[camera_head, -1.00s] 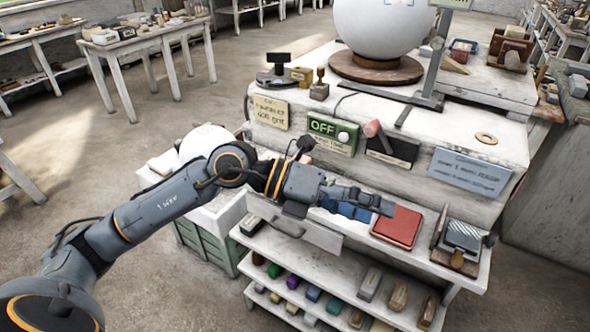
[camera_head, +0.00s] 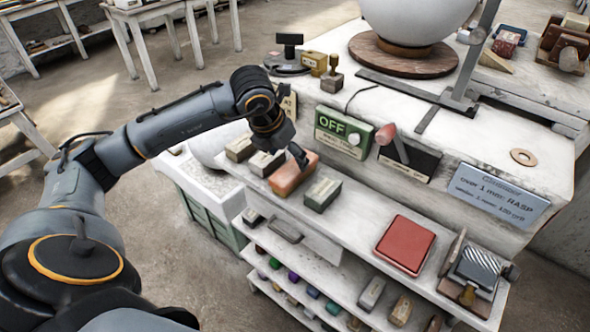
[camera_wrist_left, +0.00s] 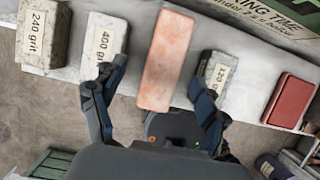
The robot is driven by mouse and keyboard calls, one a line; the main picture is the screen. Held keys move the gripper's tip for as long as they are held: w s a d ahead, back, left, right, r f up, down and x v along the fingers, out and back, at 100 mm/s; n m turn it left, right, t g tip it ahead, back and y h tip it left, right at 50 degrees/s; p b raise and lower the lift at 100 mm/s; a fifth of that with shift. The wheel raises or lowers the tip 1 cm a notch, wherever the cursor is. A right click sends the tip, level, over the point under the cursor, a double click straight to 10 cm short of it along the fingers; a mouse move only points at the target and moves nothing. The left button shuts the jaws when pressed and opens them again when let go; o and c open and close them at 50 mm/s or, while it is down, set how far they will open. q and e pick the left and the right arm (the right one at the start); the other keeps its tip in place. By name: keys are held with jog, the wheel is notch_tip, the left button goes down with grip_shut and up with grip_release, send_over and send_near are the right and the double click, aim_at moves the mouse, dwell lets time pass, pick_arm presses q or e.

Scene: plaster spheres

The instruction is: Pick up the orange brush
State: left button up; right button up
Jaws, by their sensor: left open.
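The orange thing the task calls a brush shows as a plain orange block (camera_head: 292,177) on the ledge. It lies between grey blocks, and no bristles can be made out. In the left wrist view the orange block (camera_wrist_left: 168,62) lies lengthwise between the two spread fingers. My left gripper (camera_head: 284,152) is open and empty above the block, with its fingertips (camera_wrist_left: 155,74) on either side in the picture. In the head view the wrist partly hides the fingers. Whether they touch the block cannot be told. My right gripper is not in view.
A "400 grit" block (camera_wrist_left: 105,38) and a "120 grit" block (camera_wrist_left: 215,72) flank the orange block closely. A "240 grit" block (camera_wrist_left: 40,30) stands farther left. A red pad (camera_head: 404,243) lies farther right. The green OFF box (camera_head: 343,133) stands behind the ledge.

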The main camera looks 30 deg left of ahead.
aim_at(293, 167)
pick_arm(q)
jog(key=shift+p+x, duration=0.5)
jog(key=shift+x, duration=0.5)
jog(key=x, duration=0.2)
jog(key=p+x, duration=0.1)
jog(key=shift+s+d+f, duration=0.1)
jog(key=shift+d+f, duration=0.2)
jog(key=shift+f, duration=0.25)
jog(key=c, duration=1.3)
jog(key=shift+c, duration=0.2)
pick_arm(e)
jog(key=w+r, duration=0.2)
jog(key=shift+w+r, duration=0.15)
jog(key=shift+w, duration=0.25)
pick_arm(q)
jog(key=shift+r, duration=0.1)
